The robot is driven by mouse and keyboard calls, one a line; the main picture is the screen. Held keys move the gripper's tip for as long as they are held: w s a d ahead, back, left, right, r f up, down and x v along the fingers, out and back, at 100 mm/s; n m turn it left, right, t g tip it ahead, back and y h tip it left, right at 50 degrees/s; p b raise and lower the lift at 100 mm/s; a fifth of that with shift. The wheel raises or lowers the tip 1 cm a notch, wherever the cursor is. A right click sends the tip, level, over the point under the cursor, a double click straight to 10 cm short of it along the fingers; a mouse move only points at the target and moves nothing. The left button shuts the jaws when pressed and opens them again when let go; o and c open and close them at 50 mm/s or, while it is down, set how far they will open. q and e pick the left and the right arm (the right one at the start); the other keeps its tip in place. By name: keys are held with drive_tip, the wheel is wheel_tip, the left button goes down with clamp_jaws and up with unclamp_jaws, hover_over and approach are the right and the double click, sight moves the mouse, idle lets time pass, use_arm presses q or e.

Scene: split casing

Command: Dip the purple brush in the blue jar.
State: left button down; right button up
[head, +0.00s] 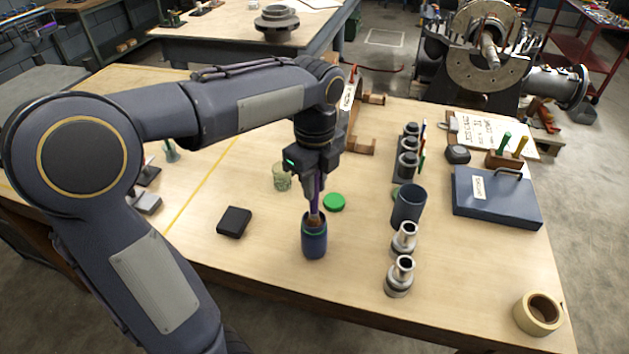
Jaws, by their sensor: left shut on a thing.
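The blue jar (314,244) stands upright on the wooden table in the middle of the head view. My left gripper (314,188) is above the jar, pointing down, and is shut on the purple brush (318,184). The brush hangs nearly upright over the jar, its lower end at the jar's mouth. How far it reaches inside is hard to tell, as the gripper and rim hide part of it. My right gripper is out of view.
A green lid (334,202) and a greenish glass jar (282,177) lie close behind the jar. A black box (234,222) is left of it. A dark cup (408,206), metal fittings (399,277), a blue case (496,199) and a tape roll (538,314) stand to the right.

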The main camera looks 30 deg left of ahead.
use_arm(q)
drive_tip(key=shift+r+p, duration=2.75)
drive_tip(key=shift+r, duration=0.65)
drive_tip(key=shift+f, duration=0.1)
